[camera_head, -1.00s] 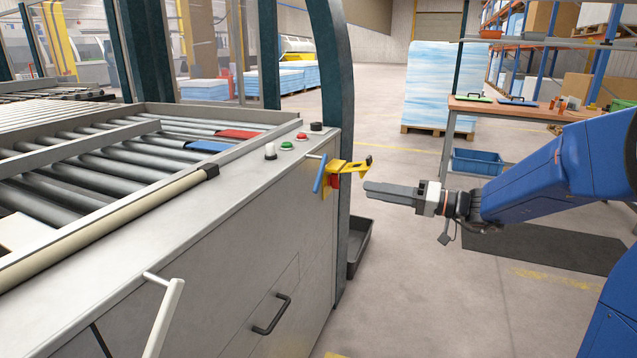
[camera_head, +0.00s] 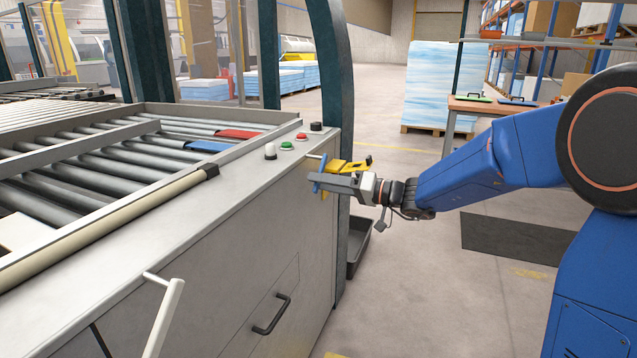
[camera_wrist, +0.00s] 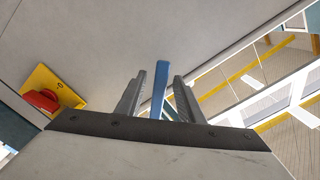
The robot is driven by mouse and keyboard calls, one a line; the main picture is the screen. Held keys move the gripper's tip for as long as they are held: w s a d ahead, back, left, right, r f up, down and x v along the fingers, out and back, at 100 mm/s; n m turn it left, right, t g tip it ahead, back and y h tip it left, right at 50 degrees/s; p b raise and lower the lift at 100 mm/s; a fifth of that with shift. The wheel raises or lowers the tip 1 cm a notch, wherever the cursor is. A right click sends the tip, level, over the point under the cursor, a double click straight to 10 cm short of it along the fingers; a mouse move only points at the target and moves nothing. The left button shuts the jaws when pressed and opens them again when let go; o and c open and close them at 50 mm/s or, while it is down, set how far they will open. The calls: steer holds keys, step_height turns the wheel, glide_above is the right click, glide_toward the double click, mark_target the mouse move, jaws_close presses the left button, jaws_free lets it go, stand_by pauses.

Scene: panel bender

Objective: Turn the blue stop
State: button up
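The blue stop (camera_head: 322,164) is a slim blue bar at the corner of the grey machine, beside a yellow bracket (camera_head: 350,166). My gripper (camera_head: 318,181) has its fingertips at the bar and hides part of it in the head view. In the wrist view the blue stop (camera_wrist: 161,82) stands between the two fingers of my gripper (camera_wrist: 160,92). The fingers are open, with a gap visible on each side of the bar.
In the wrist view a red knob (camera_wrist: 42,99) on a yellow plate (camera_wrist: 55,84) sits left of the fingers. Machine-top buttons (camera_head: 287,146) and a roller bed lie behind. A black bin (camera_head: 358,245) stands below on the floor.

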steer(key=shift+w+a, duration=0.15)
steer(key=shift+a, duration=0.45)
jaws_close()
